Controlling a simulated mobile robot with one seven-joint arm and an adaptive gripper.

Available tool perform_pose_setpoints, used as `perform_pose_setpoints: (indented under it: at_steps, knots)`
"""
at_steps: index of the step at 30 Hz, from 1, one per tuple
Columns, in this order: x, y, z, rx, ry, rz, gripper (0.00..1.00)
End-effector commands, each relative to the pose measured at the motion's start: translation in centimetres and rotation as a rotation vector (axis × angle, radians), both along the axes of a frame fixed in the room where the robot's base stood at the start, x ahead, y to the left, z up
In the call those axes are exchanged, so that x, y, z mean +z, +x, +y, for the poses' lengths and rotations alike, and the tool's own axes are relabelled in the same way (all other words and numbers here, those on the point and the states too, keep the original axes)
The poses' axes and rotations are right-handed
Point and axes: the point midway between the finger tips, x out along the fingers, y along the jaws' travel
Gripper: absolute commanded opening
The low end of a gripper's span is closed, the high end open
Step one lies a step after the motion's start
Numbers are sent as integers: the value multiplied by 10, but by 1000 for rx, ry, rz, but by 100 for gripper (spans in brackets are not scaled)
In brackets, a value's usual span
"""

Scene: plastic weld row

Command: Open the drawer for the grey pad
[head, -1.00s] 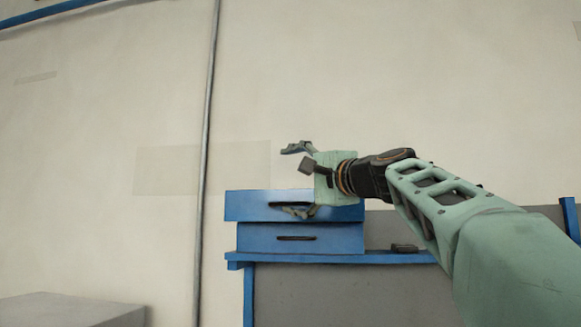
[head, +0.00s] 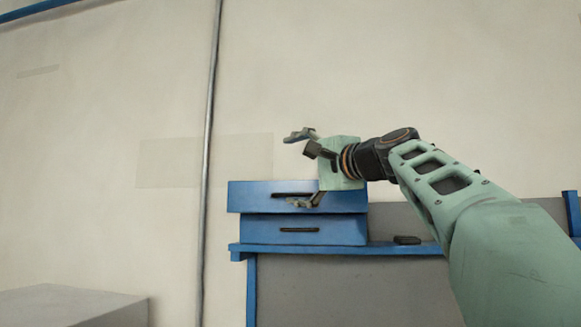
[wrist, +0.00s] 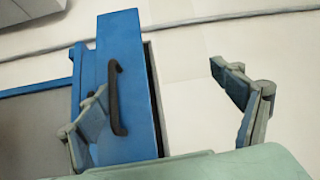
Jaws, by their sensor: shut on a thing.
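Two blue drawers are stacked on a blue bench. The upper drawer (head: 250,197) juts forward of the lower drawer (head: 262,231), and a dark gap shows along its edge in the wrist view. Its dark bar handle (wrist: 117,98) shows there too. The exact contact is hard to see. No grey pad can be made out, and the drawer's inside is hidden.
A small dark object (head: 407,240) lies on the blue bench edge (head: 385,249) right of the drawers. A vertical pipe (head: 207,130) runs up the wall at left. A grey box (head: 70,305) stands at lower left. The wall above the drawers is bare.

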Motion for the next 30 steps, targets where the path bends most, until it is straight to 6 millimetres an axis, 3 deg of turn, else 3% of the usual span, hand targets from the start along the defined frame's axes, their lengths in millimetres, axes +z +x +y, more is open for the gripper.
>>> perform_pose_setpoints:
  at_steps: [1,8,15,30]
  knots:
    - [19,-12,-11,-23,7,-41,66]
    - [17,-25,-21,-25,5,-42,61]
    - [14,-39,-30,-25,5,-42,49]
    - [10,-68,-49,-24,6,-41,45]
